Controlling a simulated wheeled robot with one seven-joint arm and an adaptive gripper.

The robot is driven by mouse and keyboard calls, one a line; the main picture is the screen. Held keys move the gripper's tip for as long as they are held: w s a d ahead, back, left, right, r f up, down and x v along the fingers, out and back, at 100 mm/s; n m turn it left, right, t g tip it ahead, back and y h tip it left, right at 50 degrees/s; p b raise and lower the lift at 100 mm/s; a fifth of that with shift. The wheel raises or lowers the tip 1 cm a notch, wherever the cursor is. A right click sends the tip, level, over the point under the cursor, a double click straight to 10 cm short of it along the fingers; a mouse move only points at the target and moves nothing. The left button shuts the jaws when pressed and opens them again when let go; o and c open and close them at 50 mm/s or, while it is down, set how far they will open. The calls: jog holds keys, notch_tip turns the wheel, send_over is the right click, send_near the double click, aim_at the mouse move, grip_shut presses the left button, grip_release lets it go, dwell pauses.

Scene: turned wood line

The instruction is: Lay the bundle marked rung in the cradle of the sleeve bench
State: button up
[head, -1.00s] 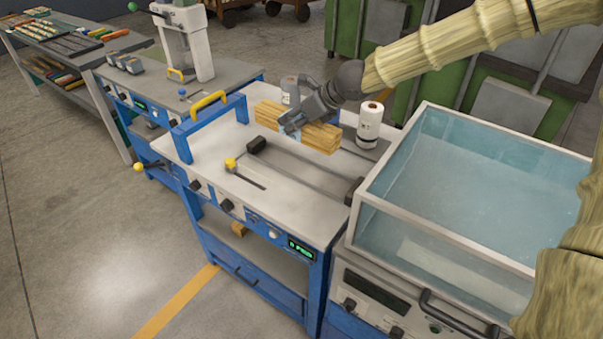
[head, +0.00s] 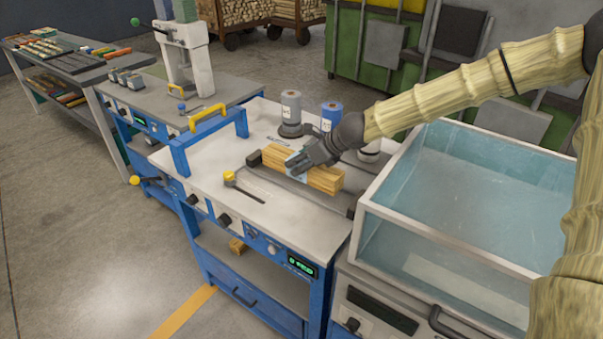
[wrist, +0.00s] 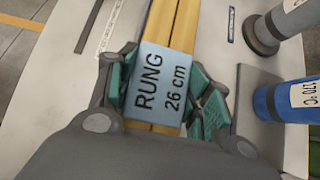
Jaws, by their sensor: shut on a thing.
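The bundle marked rung (head: 322,178) is a stack of pale wooden sticks with a light blue label. In the wrist view the label (wrist: 160,83) reads "RUNG 26 cm". My gripper (head: 298,165) is shut across the middle of the bundle, with green-padded fingers on both sides of the label. The bundle lies lengthwise over the cradle of the sleeve bench (head: 250,162), between its dark end blocks. I cannot tell whether it touches the cradle floor. The bench (head: 215,160) has a pale top and blue frame.
A water tank (head: 470,200) borders the right side.

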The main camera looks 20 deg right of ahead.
aim_at(327, 170)
jog(key=shift+d+f+b, duration=0.1)
jog(key=shift+f+b, duration=0.25)
jog(key=shift+f, duration=1.3)
jog(key=shift+f, duration=0.15)
jog(key=o, duration=1.4)
jog(key=shift+c, duration=0.2)
jog(key=shift+r, duration=0.2)
jog(key=p+v, duration=0.3)
jog(key=v, duration=0.7)
jog(key=shift+r, duration=0.1)
jog(key=shift+p+v, duration=0.5)
jog(key=shift+v, duration=0.35)
